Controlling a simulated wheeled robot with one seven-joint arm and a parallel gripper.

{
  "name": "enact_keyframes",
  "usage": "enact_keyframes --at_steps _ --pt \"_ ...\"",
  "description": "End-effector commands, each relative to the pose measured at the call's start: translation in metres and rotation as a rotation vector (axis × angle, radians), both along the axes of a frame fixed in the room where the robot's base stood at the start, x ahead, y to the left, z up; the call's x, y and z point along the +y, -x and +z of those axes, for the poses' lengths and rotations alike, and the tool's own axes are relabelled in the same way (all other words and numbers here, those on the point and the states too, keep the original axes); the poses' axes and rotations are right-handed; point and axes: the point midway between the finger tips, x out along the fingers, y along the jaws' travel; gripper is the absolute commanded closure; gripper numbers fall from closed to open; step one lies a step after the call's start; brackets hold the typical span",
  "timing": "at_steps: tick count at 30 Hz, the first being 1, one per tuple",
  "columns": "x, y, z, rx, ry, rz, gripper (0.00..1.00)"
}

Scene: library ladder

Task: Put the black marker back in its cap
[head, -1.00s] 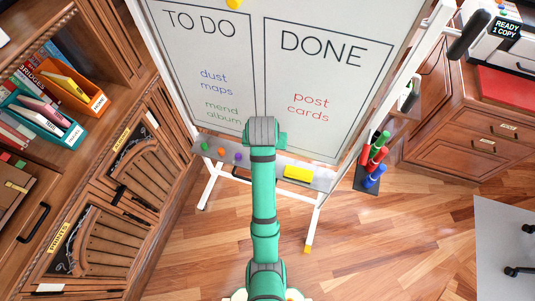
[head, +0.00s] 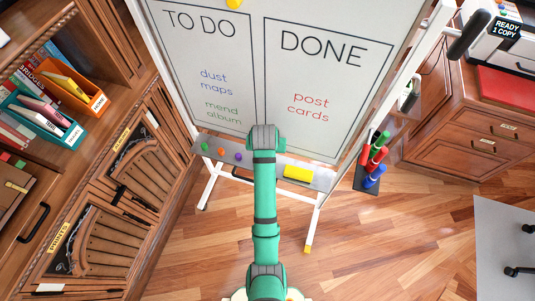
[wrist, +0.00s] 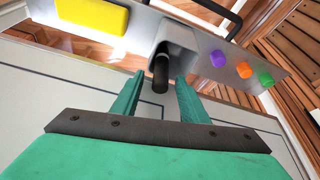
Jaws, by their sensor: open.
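My gripper (wrist: 158,88) is open in the wrist view, with its two green fingers apart on either side of a short black cylinder (wrist: 161,72). The cylinder juts from a grey holder (wrist: 174,40) on the whiteboard tray (wrist: 205,50). I cannot tell whether it is the black marker or its cap. A gap shows between it and the fingers. In the head view my arm hides the gripper tips, the holder and the black cylinder. No other clear black marker or cap shows.
A yellow eraser (head: 298,173) lies on the tray right of my arm. Green, orange and purple magnets (head: 221,151) sit left of it. Wooden cabinets (head: 110,230) stand at left.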

Motion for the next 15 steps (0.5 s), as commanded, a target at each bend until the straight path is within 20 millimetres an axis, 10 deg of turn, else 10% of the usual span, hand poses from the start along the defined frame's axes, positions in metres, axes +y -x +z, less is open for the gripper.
enact_keyframes --at_steps 5,15 --pt "0.0000 0.0001 0.0002 0.000 0.000 0.000 0.98" --pt "0.0001 0.0001 0.0013 0.000 0.000 0.000 1.00"
